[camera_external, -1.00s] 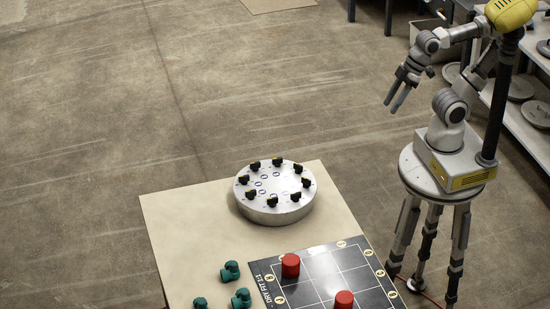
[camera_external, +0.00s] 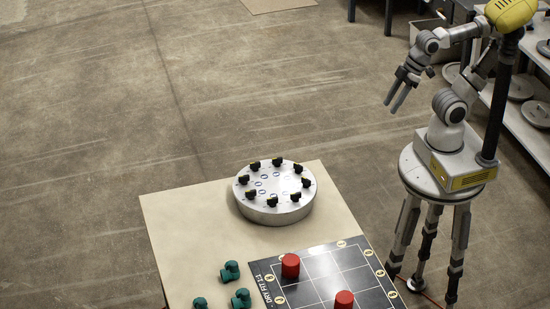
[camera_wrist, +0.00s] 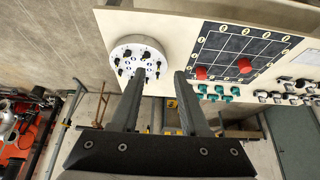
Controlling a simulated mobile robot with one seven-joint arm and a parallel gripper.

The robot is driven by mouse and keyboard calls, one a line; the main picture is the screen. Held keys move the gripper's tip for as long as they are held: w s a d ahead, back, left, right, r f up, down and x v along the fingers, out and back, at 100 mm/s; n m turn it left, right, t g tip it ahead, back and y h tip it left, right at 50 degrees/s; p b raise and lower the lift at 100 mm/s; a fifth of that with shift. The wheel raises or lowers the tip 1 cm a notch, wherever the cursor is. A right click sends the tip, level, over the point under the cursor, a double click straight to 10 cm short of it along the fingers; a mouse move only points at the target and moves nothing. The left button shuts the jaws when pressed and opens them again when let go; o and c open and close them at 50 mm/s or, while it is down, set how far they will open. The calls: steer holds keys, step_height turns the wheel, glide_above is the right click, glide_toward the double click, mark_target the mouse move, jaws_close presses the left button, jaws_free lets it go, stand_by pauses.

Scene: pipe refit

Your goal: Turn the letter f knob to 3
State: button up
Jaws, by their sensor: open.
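A round metal dial block (camera_external: 275,210) stands on the table, with several black knobs around the rim of its top and small blue-ringed marks inside them. The lettering is too small to read, so I cannot tell which knob is f. The block also shows in the wrist view (camera_wrist: 133,42), up and left of the fingers. My gripper (camera_external: 396,100) is open and empty, high up and to the right of the block, well apart from it. In the wrist view its two fingers (camera_wrist: 155,80) are spread.
The beige table (camera_external: 185,225) also holds a black grid board (camera_external: 320,265) with red cylinders (camera_external: 290,265) on it. Several green pipe fittings (camera_external: 230,271) lie left of the board. Shelving (camera_external: 525,135) stands behind my arm at the right. The table around the block is clear.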

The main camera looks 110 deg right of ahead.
steer(key=shift+o, duration=1.1)
steer(key=shift+w, duration=0.1)
steer(key=shift+o, duration=1.2)
steer(key=shift+w+r, duration=0.2)
steer(key=n+g, duration=0.6)
steer(key=n, duration=1.2)
glide_above(296, 193)
step_height(296, 193, down, 10)
step_height(296, 193, down, 17)
steer(key=shift+r, duration=0.15)
jaws_close()
